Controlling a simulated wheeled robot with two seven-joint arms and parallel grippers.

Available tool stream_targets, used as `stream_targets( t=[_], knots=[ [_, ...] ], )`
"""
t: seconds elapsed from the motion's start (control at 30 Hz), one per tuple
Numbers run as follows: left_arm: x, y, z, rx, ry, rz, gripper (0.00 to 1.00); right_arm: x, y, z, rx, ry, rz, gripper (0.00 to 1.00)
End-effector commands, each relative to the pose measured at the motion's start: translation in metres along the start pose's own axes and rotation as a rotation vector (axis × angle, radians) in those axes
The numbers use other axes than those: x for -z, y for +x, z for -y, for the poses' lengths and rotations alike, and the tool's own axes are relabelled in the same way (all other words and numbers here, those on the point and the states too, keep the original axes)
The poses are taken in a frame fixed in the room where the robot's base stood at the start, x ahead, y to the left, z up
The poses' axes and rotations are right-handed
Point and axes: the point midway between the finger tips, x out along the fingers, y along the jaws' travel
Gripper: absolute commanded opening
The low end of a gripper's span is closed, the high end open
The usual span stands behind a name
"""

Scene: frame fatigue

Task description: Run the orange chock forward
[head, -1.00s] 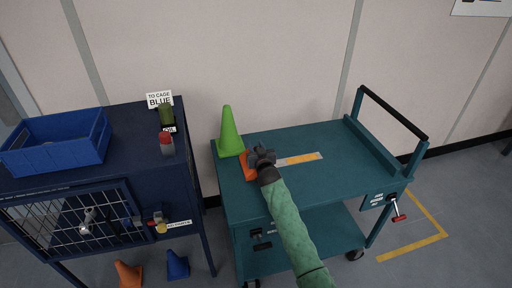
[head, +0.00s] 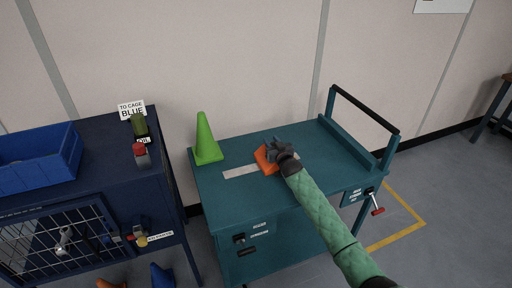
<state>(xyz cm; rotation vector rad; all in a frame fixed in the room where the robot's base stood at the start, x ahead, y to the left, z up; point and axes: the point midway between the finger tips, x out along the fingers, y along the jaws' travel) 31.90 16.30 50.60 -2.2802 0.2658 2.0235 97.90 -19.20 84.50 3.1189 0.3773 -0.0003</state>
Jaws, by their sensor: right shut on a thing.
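The orange chock (head: 265,160) sits on the teal trolley top (head: 235,186), over a pale strip (head: 240,171) that runs left to right. The strip's bare left part shows to the left of the chock, and a short bit shows to its right. My right gripper (head: 277,151) is shut on the chock from above and hides its right side. My right arm, in a green quilted sleeve, reaches in from the lower right. My left gripper is not in view.
A green cone (head: 207,141) stands at the trolley's back left corner. A push handle (head: 366,109) rises at its right end. A navy cage cabinet (head: 105,175) with a blue bin (head: 40,155) stands left. The trolley's right top is clear.

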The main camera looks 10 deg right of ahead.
Motion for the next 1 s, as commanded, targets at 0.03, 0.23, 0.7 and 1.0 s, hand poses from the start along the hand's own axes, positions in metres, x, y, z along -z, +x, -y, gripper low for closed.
stream_targets(
  t=[0.03,0.23,0.7,1.0],
  knots=[
    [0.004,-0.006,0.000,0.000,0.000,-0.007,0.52,0.000,0.000,-0.012,-0.001,-0.003,-0.001,0.00],
    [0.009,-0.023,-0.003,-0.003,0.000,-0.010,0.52,-0.001,0.000,-0.039,0.000,-0.002,0.001,0.00],
    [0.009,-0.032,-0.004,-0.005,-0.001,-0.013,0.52,0.001,0.000,-0.051,-0.002,-0.001,-0.001,0.00],
    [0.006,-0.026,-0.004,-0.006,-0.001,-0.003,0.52,0.001,0.000,-0.050,-0.001,-0.001,0.000,0.54]
  ],
)
